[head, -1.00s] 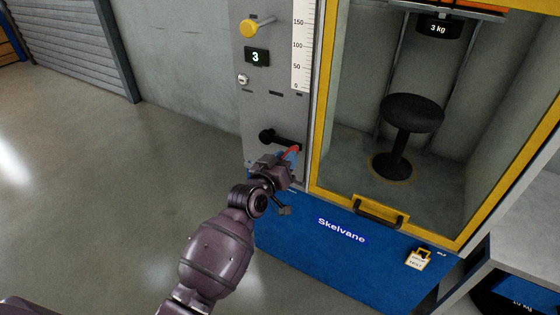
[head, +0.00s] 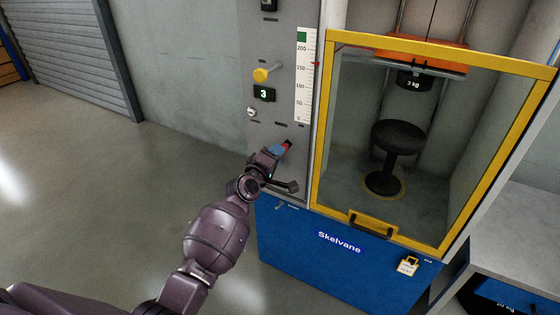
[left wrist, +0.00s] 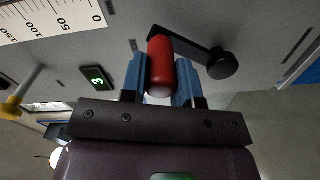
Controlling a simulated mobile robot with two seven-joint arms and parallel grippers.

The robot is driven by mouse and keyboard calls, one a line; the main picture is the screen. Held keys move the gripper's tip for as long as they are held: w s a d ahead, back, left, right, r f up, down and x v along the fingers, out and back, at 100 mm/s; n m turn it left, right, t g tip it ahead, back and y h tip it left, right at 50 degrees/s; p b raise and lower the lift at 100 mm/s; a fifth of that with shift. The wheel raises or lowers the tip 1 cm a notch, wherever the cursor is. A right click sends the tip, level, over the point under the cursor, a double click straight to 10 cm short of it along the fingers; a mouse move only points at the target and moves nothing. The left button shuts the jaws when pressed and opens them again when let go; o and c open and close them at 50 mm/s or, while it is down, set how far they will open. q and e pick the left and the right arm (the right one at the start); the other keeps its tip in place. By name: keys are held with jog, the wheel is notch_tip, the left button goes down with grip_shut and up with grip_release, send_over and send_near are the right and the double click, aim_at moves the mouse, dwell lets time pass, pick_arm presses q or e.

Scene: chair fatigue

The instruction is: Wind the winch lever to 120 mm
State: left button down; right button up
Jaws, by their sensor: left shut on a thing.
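The winch lever has a red grip (head: 287,144) and a black arm. In the left wrist view, the red grip (left wrist: 161,66) sits between the blue fingertips of my left gripper (left wrist: 160,82), which are shut on it. The black arm runs from there to a round black end (left wrist: 222,64) on the right. In the head view my left gripper (head: 279,151) is at the grey panel and hides much of the lever. The scale (head: 304,75) has a small red mark at its right edge, between the heights of 150 and 200. My right gripper is out of view.
A yellow knob (head: 262,75) and a display (head: 264,95) reading 3 are above the lever. To the right, a yellow-framed guard (head: 430,47) fronts a black stool (head: 398,135) and a 3 kg weight (head: 414,79). The floor at left is clear.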

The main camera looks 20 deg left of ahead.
pick_arm(q)
jog(key=a+n, duration=1)
jog(key=n, duration=0.2)
jog(key=shift+w+a+n, duration=0.25)
jog(key=shift+w+n, duration=0.15)
jog(key=shift+w, duration=0.05)
jog(key=c, duration=0.9)
grip_release()
jog(key=shift+o, duration=0.2)
jog(key=shift+f, duration=0.1)
